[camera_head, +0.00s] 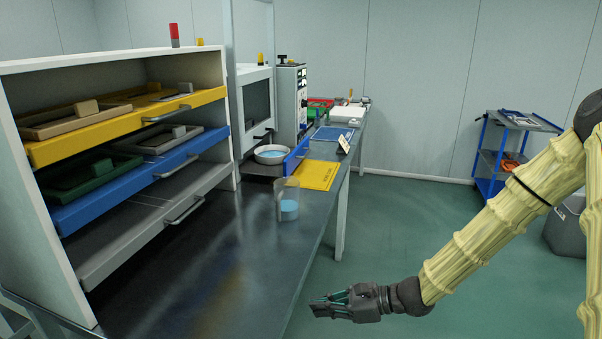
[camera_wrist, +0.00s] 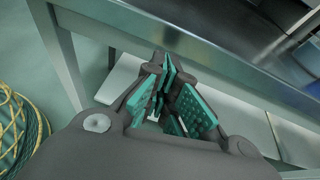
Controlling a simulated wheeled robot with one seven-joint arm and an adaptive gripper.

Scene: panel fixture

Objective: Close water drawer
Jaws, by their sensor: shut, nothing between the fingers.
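The water drawer seems to be the low drawer with a blue front (camera_head: 296,157) at the foot of the grey cabinet machine. It stands pulled out over the bench, with a white bowl (camera_head: 271,154) of blue water on it. My gripper (camera_head: 318,305) is in the lower middle of the head view, off the bench's right side and well nearer than the drawer. Its teal-padded fingers also show in the wrist view (camera_wrist: 164,68), with the tips together and nothing between them. The drawer is not seen in the wrist view.
A beaker of blue liquid (camera_head: 288,205) stands on the dark bench (camera_head: 225,255) near the drawer. A yellow mat (camera_head: 312,175) lies right of the drawer. A rack with yellow, blue and grey drawers (camera_head: 165,225) is at left. Open floor (camera_head: 405,220) lies right of the bench.

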